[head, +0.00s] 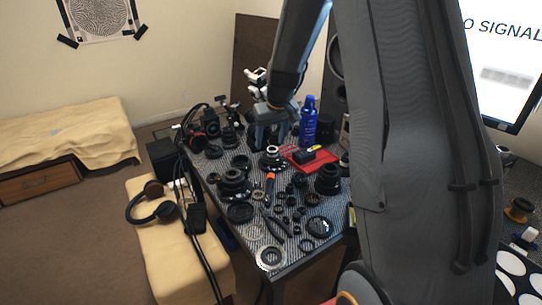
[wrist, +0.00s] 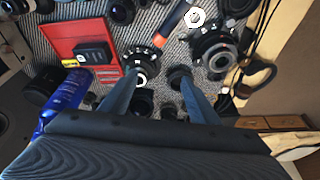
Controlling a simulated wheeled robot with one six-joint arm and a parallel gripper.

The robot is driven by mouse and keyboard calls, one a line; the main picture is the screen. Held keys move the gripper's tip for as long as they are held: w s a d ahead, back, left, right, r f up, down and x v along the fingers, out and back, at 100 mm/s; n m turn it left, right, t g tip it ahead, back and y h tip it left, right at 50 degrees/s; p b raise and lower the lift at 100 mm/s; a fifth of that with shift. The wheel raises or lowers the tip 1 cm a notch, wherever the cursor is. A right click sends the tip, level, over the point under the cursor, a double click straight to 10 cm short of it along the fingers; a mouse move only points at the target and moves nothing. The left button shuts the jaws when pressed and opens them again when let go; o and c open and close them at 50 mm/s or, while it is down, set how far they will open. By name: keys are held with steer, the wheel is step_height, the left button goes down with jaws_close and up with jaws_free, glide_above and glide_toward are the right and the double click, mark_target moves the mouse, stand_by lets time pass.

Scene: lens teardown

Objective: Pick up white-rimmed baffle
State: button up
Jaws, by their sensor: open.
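A flat ring with a pale rim and darker centre (head: 270,258), which looks like the white-rimmed baffle, lies at the near corner of the patterned table mat. I cannot pick it out with certainty in the wrist view. My gripper (head: 268,128) is over the far part of the table, well away from that ring. In the wrist view, my gripper (wrist: 158,77) shows two separated fingers with nothing held between them. A black lens part with a pale centre (wrist: 140,75) is close to the left fingertip.
Dark lens parts crowd the table, with an orange-handled screwdriver (head: 270,184) among them. A blue bottle (head: 308,122) stands at the back near a red tray (head: 322,163). Headphones (head: 152,205) lie on the tan bench at left. My arm hides the table's right side.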

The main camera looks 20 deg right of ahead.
glide_toward(274, 153)
steer(key=w, duration=0.1)
steer(key=shift+t, duration=0.4)
steer(key=shift+p+x, duration=0.85)
steer(key=shift+x, duration=2.8)
steer(key=shift+w+d+r, duration=0.1)
steer(key=shift+w, duration=0.05)
steer(key=c, duration=1.1)
steer(key=shift+c, duration=0.2)
